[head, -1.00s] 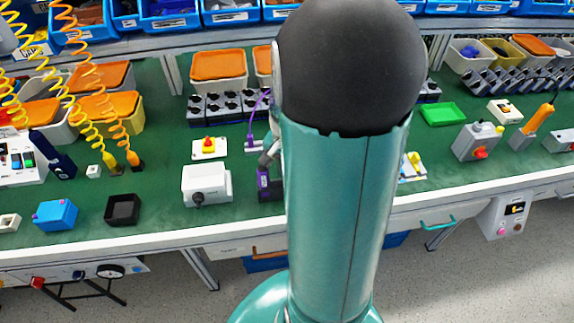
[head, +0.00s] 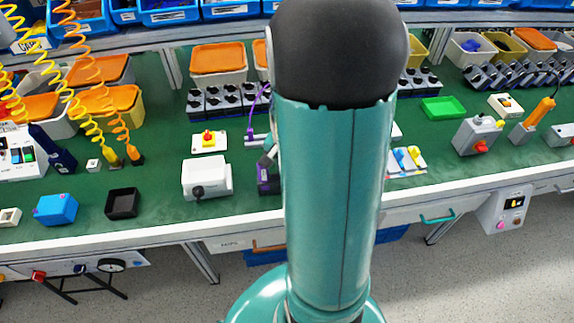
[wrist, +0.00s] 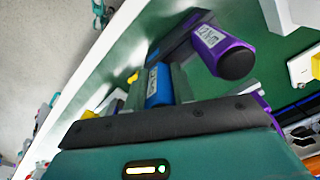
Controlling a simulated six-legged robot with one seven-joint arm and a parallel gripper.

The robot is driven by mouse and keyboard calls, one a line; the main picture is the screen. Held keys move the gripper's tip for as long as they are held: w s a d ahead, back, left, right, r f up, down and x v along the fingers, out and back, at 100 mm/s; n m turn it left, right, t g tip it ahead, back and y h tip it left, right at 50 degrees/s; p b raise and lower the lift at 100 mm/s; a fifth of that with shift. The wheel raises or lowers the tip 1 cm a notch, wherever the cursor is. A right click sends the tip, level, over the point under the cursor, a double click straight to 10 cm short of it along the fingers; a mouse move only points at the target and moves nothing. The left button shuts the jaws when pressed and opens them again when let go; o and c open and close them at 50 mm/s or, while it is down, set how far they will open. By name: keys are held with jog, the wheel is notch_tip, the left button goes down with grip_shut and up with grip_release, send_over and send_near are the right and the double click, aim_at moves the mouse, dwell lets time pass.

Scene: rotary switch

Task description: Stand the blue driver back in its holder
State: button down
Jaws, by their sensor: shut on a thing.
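In the wrist view a blue cylinder (wrist: 158,86), which I take for the blue driver, sits between the fingers of my gripper (wrist: 156,78). The gripper is shut on it; the driver's far end is hard to make out. A purple tool (wrist: 207,38) with a white label and a black round end lies just beyond, by a dark grey bar (wrist: 178,36) that may be part of the holder. I cannot tell whether the driver touches it. In the head view my arm hides the gripper and the blue driver; a purple part (head: 266,182) shows beside the arm.
A white box with a black knob (head: 206,178) stands left of my arm. A black open tray (head: 122,203) and a blue box (head: 56,210) are farther left. Right of the arm is a pale tray with blue and yellow pieces (head: 407,160).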

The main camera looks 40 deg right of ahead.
jog(key=shift+f, duration=0.15)
jog(key=c, duration=1.1)
grip_release()
notch_tip(320, 180, up, 14)
jog(key=shift+f, duration=0.1)
